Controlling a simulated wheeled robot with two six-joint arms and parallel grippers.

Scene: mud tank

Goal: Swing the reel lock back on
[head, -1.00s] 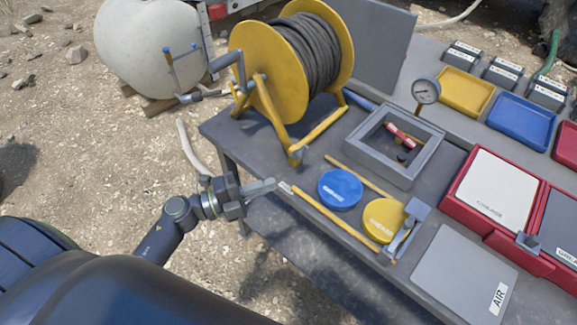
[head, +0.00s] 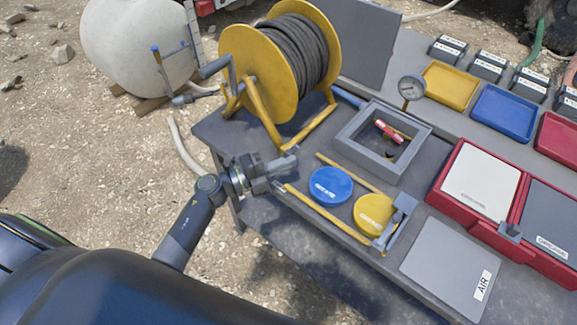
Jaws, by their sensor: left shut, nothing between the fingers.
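The hose reel (head: 258,78), a yellow drum wound with dark hose, stands upright on a yellow frame at the table's left end. A grey crank handle (head: 214,67) sticks out on its left side. I cannot clearly make out which part is the reel lock. The front foot of the frame (head: 270,132) reaches down toward my left gripper (head: 290,158). My left gripper is shut and empty, just in front of that foot at the table's front edge, and covers part of it. I cannot tell if they touch. My right gripper is not in view.
A blue disc (head: 331,186), a yellow disc (head: 375,214) and yellow rods lie right of the gripper. Behind them are a grey open box (head: 350,150) and a gauge (head: 411,88). A red case (head: 440,195) stands further right. A white tank (head: 135,45) is beyond the table.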

